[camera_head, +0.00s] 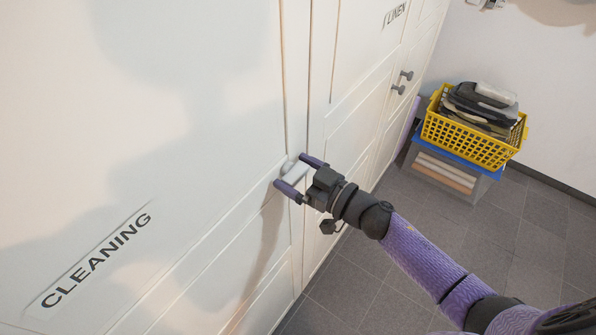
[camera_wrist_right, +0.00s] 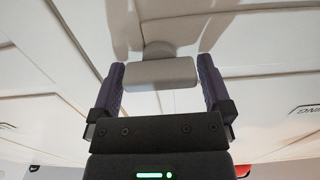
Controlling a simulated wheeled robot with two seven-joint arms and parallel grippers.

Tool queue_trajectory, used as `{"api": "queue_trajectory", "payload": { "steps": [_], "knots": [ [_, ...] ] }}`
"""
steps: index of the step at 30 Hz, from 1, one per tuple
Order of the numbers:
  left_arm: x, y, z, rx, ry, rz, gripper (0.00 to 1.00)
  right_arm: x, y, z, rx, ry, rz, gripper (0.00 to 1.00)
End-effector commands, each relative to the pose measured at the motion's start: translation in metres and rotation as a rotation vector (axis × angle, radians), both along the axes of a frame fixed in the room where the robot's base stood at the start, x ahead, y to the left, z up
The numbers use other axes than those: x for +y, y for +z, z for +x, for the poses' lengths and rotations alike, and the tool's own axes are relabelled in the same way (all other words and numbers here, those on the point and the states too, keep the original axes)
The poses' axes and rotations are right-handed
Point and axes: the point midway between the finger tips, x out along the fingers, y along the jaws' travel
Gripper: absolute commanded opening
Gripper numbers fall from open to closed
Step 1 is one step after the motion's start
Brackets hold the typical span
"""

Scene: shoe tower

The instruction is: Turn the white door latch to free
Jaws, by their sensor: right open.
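The white door latch (camera_head: 296,173) sits on the cabinet front beside the seam between two doors, in the head view. In the right wrist view the latch (camera_wrist_right: 161,73) is a pale flat bar on a round base, lying crosswise between the fingers. My right gripper (camera_head: 301,176) is open, with one purple finger on each side of the latch. In the right wrist view the gripper (camera_wrist_right: 160,85) shows a small gap at each end of the bar. My left gripper is not in view.
The white door marked CLEANING (camera_head: 95,260) fills the left. A yellow basket (camera_head: 472,135) stands on a grey box (camera_head: 445,180) by the wall. The tiled floor (camera_head: 370,280) is clear.

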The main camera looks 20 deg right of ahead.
Motion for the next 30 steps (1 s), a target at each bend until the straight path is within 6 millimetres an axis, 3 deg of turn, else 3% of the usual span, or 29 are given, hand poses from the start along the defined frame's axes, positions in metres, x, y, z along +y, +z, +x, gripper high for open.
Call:
{"api": "queue_trajectory", "payload": {
  "steps": [4, 5, 12, 15, 30],
  "knots": [
    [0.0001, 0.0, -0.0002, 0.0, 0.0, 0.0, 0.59, -0.0001, -0.0001, -0.0002, 0.0, 0.0, 0.0, 1.0],
    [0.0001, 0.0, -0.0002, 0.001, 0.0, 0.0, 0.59, -0.0001, -0.0001, -0.0002, 0.0, 0.0, 0.0, 0.96],
    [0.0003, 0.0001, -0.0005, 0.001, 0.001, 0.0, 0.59, -0.0002, -0.0001, -0.0003, 0.0, 0.0, 0.0, 0.45],
    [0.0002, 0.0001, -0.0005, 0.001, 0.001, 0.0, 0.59, -0.0003, -0.0001, -0.0004, 0.0, 0.0, 0.0, 0.29],
    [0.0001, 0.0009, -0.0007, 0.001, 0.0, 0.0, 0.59, -0.0001, -0.0003, -0.0007, -0.114, -0.001, -0.147, 0.29]
  ]
}}
